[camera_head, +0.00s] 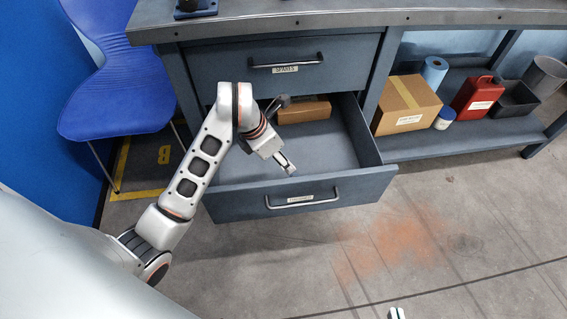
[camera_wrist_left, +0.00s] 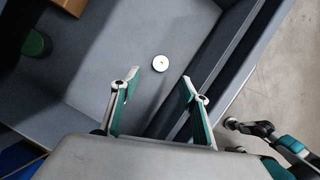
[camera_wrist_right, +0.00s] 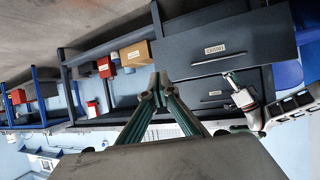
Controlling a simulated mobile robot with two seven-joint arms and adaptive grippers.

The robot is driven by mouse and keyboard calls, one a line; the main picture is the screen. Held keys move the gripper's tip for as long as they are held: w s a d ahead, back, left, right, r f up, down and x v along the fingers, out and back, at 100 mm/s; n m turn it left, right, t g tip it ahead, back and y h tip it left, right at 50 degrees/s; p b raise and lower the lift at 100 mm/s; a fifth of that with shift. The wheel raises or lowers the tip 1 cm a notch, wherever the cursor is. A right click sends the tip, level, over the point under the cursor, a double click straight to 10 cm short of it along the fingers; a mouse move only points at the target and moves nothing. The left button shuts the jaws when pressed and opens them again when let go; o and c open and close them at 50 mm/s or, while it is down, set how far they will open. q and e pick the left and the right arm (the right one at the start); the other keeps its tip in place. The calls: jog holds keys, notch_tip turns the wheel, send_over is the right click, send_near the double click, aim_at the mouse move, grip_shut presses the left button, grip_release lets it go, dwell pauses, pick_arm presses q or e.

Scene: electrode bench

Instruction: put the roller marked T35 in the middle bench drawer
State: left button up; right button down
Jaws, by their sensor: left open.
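The drawer (camera_head: 330,140) below the top drawer is pulled open; its front label is too small to read. A small white round piece with a tiny orange centre (camera_wrist_left: 160,63) is on the drawer floor in the left wrist view; it may be the roller, but no T35 mark is readable. My left gripper (camera_wrist_left: 162,88) is open, its fingers apart and pointing down into the drawer, with the white piece just beyond and between the tips. In the head view my left gripper (camera_head: 285,164) is over the drawer. My right gripper (camera_wrist_right: 159,84) is shut and empty, away from the drawer.
A cardboard box (camera_head: 304,111) is at the drawer's back, with a green cylinder (camera_wrist_left: 36,43) beside it. The top drawer (camera_head: 335,61) is closed. A shelf at right holds a carton (camera_head: 406,104) and red can (camera_head: 477,97). A blue chair (camera_head: 115,95) stands left.

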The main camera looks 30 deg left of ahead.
pick_arm(q)
jog(key=s+a+r+t+y, duration=0.2)
jog(key=a+t+y, duration=0.2)
jog(key=a+y, duration=0.85)
jog(key=s+a+r+m+t, duration=0.2)
jog(key=r+m+t, duration=0.15)
jog(key=r, duration=0.35)
jog(key=s+a+r+m+t, duration=0.2)
jog(key=s+r+m+t, duration=0.1)
jog(key=r+t, duration=0.3)
jog(key=s+d+m+t+h, duration=0.1)
jog(key=s+d+m+h, duration=0.3)
jog(key=d+m+h, duration=0.4)
jog(key=s+d+m+t+h, duration=0.1)
jog(key=s+d+m+h, duration=0.35)
jog(key=d+m, duration=0.65)
jog(key=s+d+f+m+g+h, duration=0.1)
jog(key=s+d+f+m+g, duration=0.2)
jog(key=s+f+m+g, duration=0.4)
jog(key=s+f+m, duration=0.1)
jog(key=s+f, duration=0.3)
jog(key=f, duration=0.2)
jog(key=shift+d+f+g, duration=0.2)
jog(key=shift+d+g, duration=0.05)
jog(key=shift+g, duration=0.1)
pick_arm(e)
jog(key=shift+s+d+f, duration=0.2)
jog(key=shift+d+f, duration=0.1)
jog(key=shift+d, duration=0.05)
